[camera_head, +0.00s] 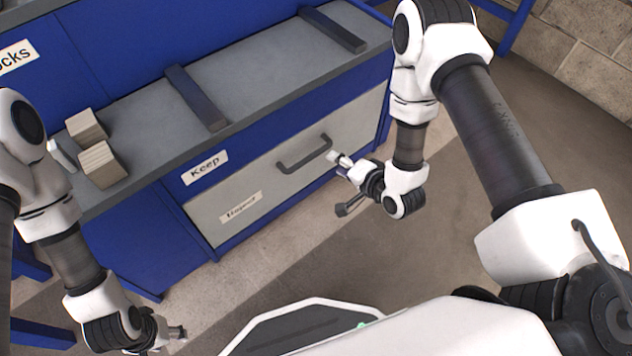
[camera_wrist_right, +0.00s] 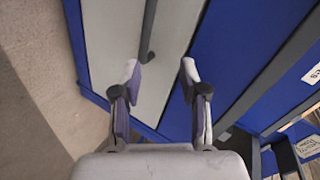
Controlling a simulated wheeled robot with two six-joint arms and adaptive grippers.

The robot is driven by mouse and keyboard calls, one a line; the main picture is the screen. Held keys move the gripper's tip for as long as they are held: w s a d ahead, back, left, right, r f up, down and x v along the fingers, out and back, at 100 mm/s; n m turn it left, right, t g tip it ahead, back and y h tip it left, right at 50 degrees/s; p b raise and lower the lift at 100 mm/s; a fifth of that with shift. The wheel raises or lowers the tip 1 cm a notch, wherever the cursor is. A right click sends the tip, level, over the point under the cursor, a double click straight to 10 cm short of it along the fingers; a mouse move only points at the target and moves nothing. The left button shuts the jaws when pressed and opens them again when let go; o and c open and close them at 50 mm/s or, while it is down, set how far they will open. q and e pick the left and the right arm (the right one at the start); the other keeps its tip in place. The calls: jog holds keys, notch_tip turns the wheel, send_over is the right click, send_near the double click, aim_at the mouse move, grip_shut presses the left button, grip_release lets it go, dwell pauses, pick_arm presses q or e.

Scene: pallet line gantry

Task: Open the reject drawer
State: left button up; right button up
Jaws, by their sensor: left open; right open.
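The drawer (camera_head: 258,189) has a light grey front set into the blue bench and looks shut. A small white label (camera_head: 241,207) on its lower left is too blurred to read surely. Its dark bar handle (camera_head: 304,154) also shows in the right wrist view (camera_wrist_right: 149,30), beyond the fingertips. My right gripper (camera_head: 341,184) is open and empty, just right of the handle and apart from it. In the right wrist view its two fingers (camera_wrist_right: 160,72) stand apart, facing the drawer front. My left gripper (camera_head: 177,334) is open and empty, low at the left, away from the drawer.
The grey bench top (camera_head: 265,75) carries two dark bars (camera_head: 196,97) and two pale blocks (camera_head: 101,165) at the left. A "Keep" label (camera_head: 205,167) is on the blue frame above the drawer. Open floor (camera_head: 300,232) lies in front; a block wall (camera_head: 590,60) stands at the back right.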

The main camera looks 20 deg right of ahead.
aim_at(317, 155)
jog(key=w+f+m+t+y+b, duration=0.1)
jog(key=w+f+m+t+b, duration=0.2)
jog(key=f+b, duration=0.45)
jog(key=shift+y, duration=0.3)
jog(key=b+x, duration=0.1)
jog(key=x, duration=0.1)
jog(key=b+x, duration=0.1)
jog(key=x, duration=0.2)
jog(key=b+x, duration=0.1)
jog(key=x, duration=0.2)
jog(key=shift+w+r+b, duration=0.25)
jog(key=shift+r+b, duration=0.1)
pick_arm(q)
notch_tip(317, 155, down, 15)
pick_arm(e)
grip_shut()
